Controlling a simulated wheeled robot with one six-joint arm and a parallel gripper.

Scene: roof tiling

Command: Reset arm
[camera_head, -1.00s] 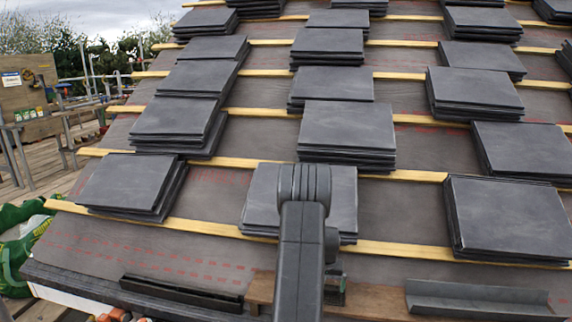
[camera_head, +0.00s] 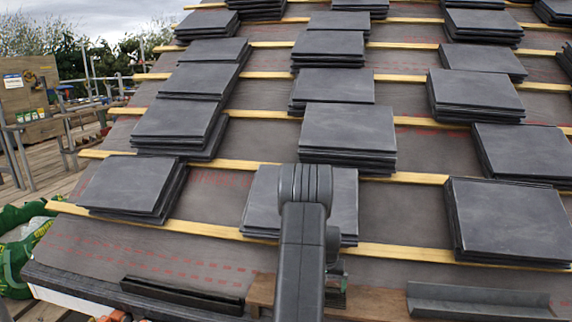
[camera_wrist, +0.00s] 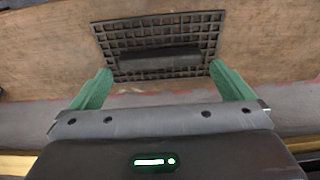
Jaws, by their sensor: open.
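My gripper (camera_wrist: 160,69) shows in the wrist view with its two green fingers spread wide apart and nothing between them. Beyond the fingertips is a brown wooden board (camera_wrist: 55,55) with a black grid panel (camera_wrist: 210,28) on it. A dark bar (camera_wrist: 160,61) lies across the grid; I cannot tell how far it is from the fingers. In the head view my arm stands in the lower middle and hides most of the gripper. The brown board (camera_head: 375,302) shows there at the roof's lower edge.
Stacks of grey slates, such as the near left stack (camera_head: 132,187) and near right stack (camera_head: 512,222), sit along yellow battens (camera_head: 400,250). Another slate stack (camera_head: 262,205) is partly behind my arm. A dark trough (camera_head: 485,303) lies at lower right, a dark strip (camera_head: 180,295) at lower left.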

